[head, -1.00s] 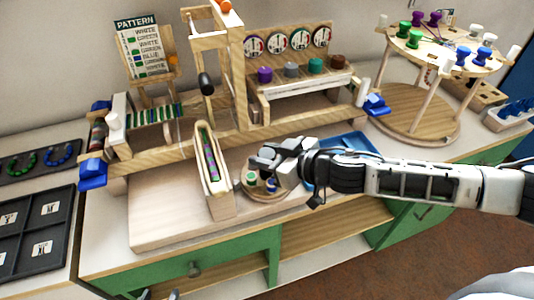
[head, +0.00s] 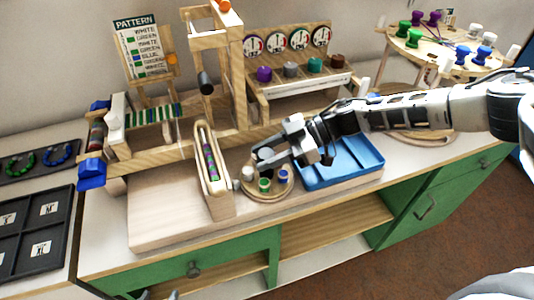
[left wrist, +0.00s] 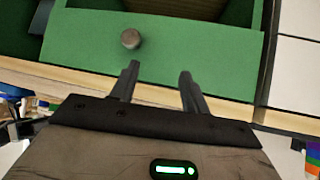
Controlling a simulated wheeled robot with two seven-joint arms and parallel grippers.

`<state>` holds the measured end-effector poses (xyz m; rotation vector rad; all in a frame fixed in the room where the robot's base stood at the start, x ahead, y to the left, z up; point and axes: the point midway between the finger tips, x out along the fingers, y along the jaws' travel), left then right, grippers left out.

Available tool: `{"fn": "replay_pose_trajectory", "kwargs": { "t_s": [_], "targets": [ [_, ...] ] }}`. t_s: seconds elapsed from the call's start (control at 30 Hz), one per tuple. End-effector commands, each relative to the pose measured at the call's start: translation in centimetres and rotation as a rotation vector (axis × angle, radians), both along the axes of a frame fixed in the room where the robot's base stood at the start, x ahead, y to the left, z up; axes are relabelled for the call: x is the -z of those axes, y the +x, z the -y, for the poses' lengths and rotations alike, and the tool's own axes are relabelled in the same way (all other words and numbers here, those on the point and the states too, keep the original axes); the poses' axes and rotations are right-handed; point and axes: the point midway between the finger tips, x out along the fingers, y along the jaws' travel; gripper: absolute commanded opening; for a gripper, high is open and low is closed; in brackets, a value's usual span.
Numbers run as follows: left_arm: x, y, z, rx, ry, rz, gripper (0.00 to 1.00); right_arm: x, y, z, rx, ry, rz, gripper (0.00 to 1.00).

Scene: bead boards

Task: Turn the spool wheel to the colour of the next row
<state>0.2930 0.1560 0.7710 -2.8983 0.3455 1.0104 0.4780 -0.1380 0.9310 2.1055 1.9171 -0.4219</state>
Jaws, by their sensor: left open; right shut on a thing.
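The spool wheel (head: 250,192) is a small round wooden disc on the board right of the narrow wooden shuttle holder. A white spool (head: 247,173) stands at its left, a green spool (head: 264,184) at the front and a blue spool (head: 284,175) at the right. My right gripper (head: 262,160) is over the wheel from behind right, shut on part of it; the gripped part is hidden. The pattern card (head: 140,48) stands at the back left with colour rows and an orange marker (head: 172,60). My left gripper (left wrist: 159,72) is open and empty before the green drawer front.
A blue tray (head: 340,165) lies right of the wheel. The wooden loom (head: 240,70) stands behind, with a black handle (head: 206,82). A round spool stand (head: 450,62) is at the back right. A drawer knob (left wrist: 131,39) is beyond my left gripper.

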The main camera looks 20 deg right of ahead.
Motion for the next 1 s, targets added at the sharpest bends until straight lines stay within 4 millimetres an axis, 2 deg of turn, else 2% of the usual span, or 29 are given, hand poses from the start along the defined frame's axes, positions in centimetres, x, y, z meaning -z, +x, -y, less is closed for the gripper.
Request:
{"fn": "replay_pose_trajectory", "kwargs": {
  "t_s": [0.33,0.83,0.87,0.9,1.0],
  "targets": [
    [-0.01,0.14,0.11,0.001,-0.003,0.006,0.46,0.04,0.06,-0.07,-0.117,0.0,0.002,0.13],
    [-0.05,0.12,0.23,0.004,-0.004,0.005,0.46,0.05,-0.02,-0.14,-0.133,0.001,0.001,0.13],
    [-0.05,0.12,0.23,0.004,-0.004,0.005,0.46,0.05,-0.02,-0.14,-0.133,0.001,0.001,0.44],
    [-0.06,0.12,0.23,0.004,-0.004,0.005,0.46,0.05,-0.03,-0.15,-0.133,0.002,0.001,0.56],
    [-0.06,0.12,0.22,0.004,-0.004,0.006,0.46,0.04,-0.03,-0.14,-0.132,0.001,0.0,0.58]
  ]
}}
